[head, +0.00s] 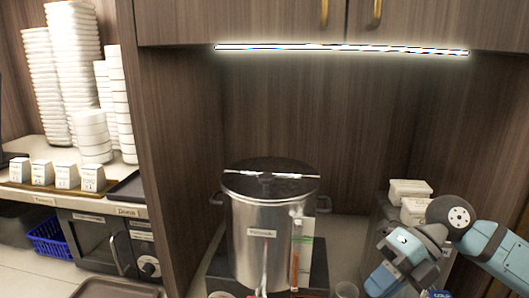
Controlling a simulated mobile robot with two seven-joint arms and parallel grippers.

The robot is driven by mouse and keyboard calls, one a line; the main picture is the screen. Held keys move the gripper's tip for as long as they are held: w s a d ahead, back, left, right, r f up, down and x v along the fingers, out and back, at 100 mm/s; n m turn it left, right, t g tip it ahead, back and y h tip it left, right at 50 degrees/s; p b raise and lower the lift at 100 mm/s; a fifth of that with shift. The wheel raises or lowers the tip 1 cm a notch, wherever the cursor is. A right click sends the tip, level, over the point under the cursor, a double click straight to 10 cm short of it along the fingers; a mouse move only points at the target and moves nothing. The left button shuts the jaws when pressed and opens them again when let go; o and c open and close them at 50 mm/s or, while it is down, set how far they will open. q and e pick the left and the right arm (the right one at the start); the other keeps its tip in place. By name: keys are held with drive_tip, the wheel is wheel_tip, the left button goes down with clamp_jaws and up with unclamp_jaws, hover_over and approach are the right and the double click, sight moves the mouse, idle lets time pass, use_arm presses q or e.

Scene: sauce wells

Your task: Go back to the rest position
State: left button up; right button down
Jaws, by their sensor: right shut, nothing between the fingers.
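My right arm enters from the right edge, blue and grey. Its gripper (380,285) hangs low at the bottom right, partly cut off by the frame, shut with nothing seen in it. It is to the right of a large steel pot (262,225) with a dark lid and a label, and apart from it. My left gripper is not in view.
The pot stands on a dark base in a wood-panelled alcove under a light strip (340,49). White containers (410,189) sit behind my right arm. At left are stacked white bowls (75,75), a blue basket (50,238) and a dark tray (118,290).

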drive_tip(key=w+a+f+m+t+y+p, duration=0.25)
drive_tip(key=a+m+t+y, duration=0.45)
drive_tip(key=m+t+y, duration=0.4)
drive_tip(key=d+f+m+t+h, duration=0.3)
drive_tip(key=f+m+t+h, duration=0.6)
drive_tip(key=f+m+h, duration=0.6)
drive_tip(key=s+d+f+m+g+h+p, duration=0.1)
drive_tip(key=s+f+m+g, duration=0.6)
drive_tip(key=s+f, duration=0.7)
wheel_tip(320, 180, down, 3)
drive_tip(key=shift+r+m+h+p, duration=0.2)
drive_tip(key=shift+m+h+p, duration=0.35)
drive_tip(key=shift+h, duration=0.35)
